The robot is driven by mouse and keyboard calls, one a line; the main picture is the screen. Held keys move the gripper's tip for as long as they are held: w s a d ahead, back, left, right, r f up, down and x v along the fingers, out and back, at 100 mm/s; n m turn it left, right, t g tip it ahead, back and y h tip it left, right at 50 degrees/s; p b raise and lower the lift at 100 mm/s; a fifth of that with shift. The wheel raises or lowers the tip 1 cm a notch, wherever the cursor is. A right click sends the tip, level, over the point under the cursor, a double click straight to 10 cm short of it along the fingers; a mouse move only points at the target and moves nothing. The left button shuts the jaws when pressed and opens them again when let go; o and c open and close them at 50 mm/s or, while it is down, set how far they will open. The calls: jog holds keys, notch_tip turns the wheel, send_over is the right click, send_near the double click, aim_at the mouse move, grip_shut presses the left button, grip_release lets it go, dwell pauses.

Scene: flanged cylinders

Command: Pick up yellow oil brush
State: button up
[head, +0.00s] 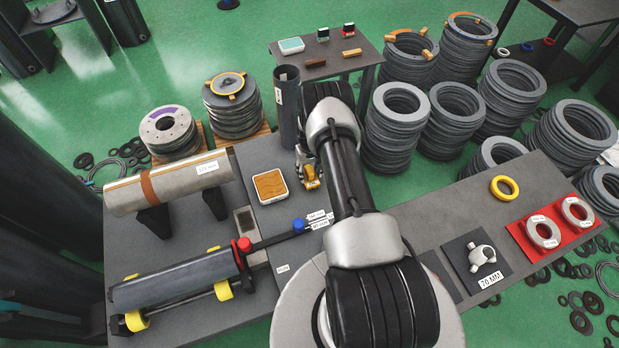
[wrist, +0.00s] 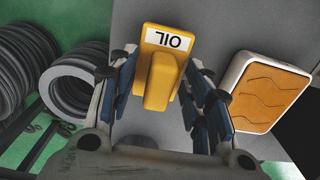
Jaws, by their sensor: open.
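The yellow oil brush (wrist: 163,68) lies on the grey table, with a white label reading OIL at its far end and a raised yellow block on top. My gripper (wrist: 160,95) is open, with one blue-padded finger on each side of the brush. In the wrist view the brush shows between the fingers; I cannot tell whether they touch it. In the head view the brush (head: 311,183) is small and partly hidden beside my gripper (head: 309,172), just left of my arm.
A white-rimmed tray with an orange wavy surface (head: 270,186) lies left of the brush in the head view. A dark upright tube (head: 287,105) stands behind. A large roller (head: 168,188) rests on supports at left. Stacked grey rings (head: 394,130) stand beyond the table.

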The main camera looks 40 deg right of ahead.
aim_at(310, 170)
jog(key=shift+c, duration=0.5)
grip_shut()
jog(key=shift+r, duration=0.15)
notch_tip(310, 170, up, 20)
jog(key=p, duration=0.5)
jog(key=c, duration=0.6)
grip_release()
jog(key=c, duration=0.3)
